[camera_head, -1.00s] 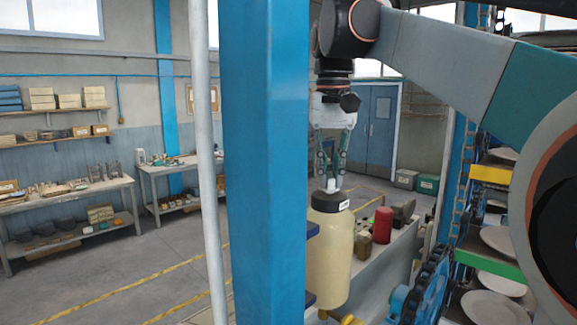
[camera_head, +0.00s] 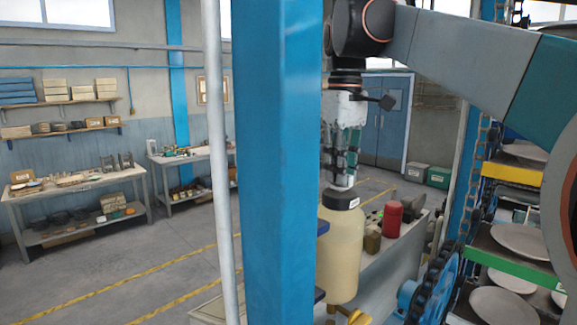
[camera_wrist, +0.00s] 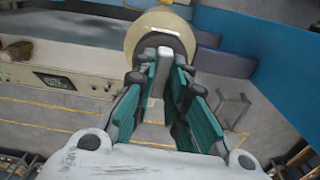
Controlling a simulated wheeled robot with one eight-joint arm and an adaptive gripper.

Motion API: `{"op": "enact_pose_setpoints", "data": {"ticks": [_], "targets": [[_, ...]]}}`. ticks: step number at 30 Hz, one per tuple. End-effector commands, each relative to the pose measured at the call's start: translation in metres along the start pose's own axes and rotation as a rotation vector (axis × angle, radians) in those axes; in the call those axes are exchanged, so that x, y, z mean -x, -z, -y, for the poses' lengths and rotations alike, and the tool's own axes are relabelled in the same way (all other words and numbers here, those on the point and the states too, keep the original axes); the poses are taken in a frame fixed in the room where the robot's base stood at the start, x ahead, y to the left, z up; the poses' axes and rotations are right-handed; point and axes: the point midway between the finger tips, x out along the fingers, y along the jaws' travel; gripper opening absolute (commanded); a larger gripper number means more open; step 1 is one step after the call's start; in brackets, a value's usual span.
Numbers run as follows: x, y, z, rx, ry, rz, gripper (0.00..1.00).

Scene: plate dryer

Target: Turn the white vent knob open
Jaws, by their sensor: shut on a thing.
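A cream-coloured bottle (camera_head: 339,252) with a black cap (camera_head: 340,200) stands behind the blue post in the head view. The white vent knob (camera_head: 343,180) is on top of the cap, mostly hidden by my fingers. My gripper (camera_head: 342,172) points straight down over the cap, its fingers shut on the knob. In the wrist view the white knob (camera_wrist: 162,58) shows as a narrow bar between the teal fingers, with the dark cap (camera_wrist: 177,45) and the bottle's pale round shoulder (camera_wrist: 138,35) around it. How far the knob is turned is unclear.
A blue post (camera_head: 273,160) stands just left of the bottle. A red container (camera_head: 392,219) sits on the bench at right. A blue chain wheel (camera_head: 433,285) and racks with plates (camera_head: 522,240) are further right.

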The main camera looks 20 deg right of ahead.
Motion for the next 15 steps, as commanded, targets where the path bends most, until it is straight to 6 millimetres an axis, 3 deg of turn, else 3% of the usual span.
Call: {"op": "enact_pose_setpoints", "data": {"ticks": [15], "targets": [[0.0012, 0.0005, -0.0002, 0.06, -0.001, -0.002, 0.0]]}}
